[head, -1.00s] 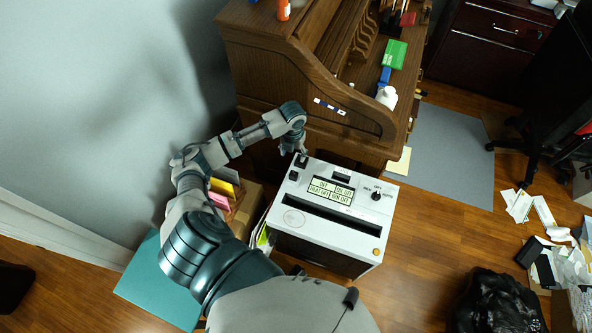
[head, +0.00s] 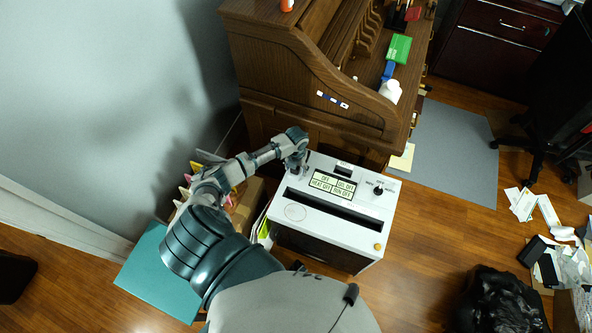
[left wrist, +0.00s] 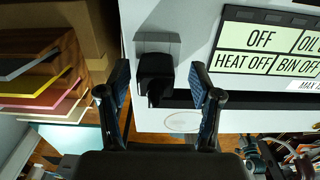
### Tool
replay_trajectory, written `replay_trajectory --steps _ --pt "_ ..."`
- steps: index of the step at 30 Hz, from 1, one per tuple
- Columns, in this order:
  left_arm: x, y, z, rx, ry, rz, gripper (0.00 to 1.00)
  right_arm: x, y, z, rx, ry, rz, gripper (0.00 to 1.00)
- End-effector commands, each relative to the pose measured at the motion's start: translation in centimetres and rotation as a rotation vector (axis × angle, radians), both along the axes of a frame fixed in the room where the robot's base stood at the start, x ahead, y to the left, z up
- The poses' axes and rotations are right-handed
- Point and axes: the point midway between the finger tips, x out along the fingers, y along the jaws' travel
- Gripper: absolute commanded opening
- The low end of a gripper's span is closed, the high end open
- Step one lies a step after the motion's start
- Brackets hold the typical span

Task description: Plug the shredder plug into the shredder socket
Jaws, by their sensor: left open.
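The white shredder (head: 368,233) stands on the floor beside the wooden desk, with a display panel and a long dark slot on top. My left gripper (head: 299,168) is low over the far left corner of its top. In the left wrist view the open fingers (left wrist: 160,80) stand on either side of a small black block (left wrist: 155,76), which looks like the plug, with visible gaps on both sides. My right gripper is out of view.
The wooden desk (head: 275,80) rises right behind the shredder. Coloured folders (left wrist: 50,95) and a cardboard box stand left of it. A black bag (head: 495,300) and papers lie on the floor at right.

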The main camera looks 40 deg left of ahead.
Motion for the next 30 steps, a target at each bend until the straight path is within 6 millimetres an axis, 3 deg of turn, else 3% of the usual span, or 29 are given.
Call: replay_trajectory --steps 6,14,24,30 --pt "0.0 0.2 -0.1 -0.001 0.000 0.001 0.65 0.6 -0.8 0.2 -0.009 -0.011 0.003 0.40" --pt "0.0 0.3 -0.1 0.000 0.000 0.001 0.00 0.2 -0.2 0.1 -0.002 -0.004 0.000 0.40" --pt "0.0 0.2 0.1 0.001 0.000 0.001 0.00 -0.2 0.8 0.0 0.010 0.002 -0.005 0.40" --pt "0.0 0.3 1.9 0.001 -0.002 0.001 0.00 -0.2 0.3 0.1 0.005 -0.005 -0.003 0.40"
